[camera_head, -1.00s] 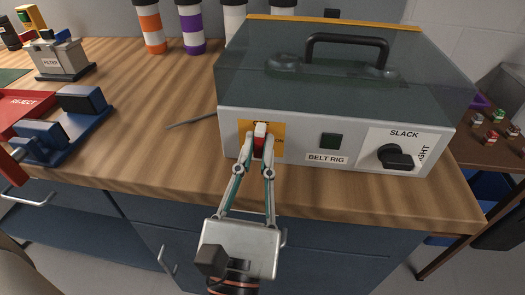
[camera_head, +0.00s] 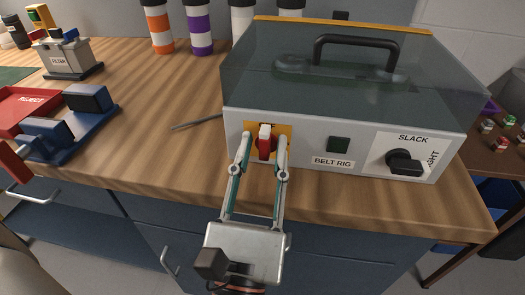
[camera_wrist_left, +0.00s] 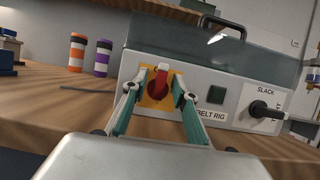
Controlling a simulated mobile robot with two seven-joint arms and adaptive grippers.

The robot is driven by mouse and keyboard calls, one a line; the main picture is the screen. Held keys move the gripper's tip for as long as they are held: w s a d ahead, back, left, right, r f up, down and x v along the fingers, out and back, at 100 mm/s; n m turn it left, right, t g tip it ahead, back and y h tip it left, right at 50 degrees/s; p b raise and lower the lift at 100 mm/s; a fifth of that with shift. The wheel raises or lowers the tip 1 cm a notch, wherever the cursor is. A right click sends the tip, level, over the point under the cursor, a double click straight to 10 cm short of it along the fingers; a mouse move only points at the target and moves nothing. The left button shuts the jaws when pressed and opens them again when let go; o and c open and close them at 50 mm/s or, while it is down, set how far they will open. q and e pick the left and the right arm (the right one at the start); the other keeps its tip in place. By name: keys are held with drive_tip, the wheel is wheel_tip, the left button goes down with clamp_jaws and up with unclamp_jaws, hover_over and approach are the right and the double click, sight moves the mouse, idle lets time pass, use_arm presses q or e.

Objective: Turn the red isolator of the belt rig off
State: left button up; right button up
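The belt rig (camera_head: 310,165) is a grey box with a clear lid on the wooden bench. Its red isolator (camera_head: 265,144) sits on a yellow plate at the left of the front panel. The isolator's handle stands roughly upright with a pale upper tip; it also shows in the left wrist view (camera_wrist_left: 160,78). My left gripper (camera_head: 264,142) is open, with one finger on each side of the isolator and gaps between. The fingers hide parts of the yellow plate and its lettering. My right gripper is not in view.
Right of the isolator are a dark green square (camera_head: 338,145) and a black slack knob (camera_head: 405,161). A black carry handle (camera_head: 357,42) tops the lid. A blue fixture (camera_head: 75,125) and red reject tray (camera_head: 22,108) stand left. Bench left of the rig is mostly clear.

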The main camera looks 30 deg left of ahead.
use_arm(q)
drive_tip(key=v, duration=1.2)
drive_tip(key=shift+r, duration=0.1)
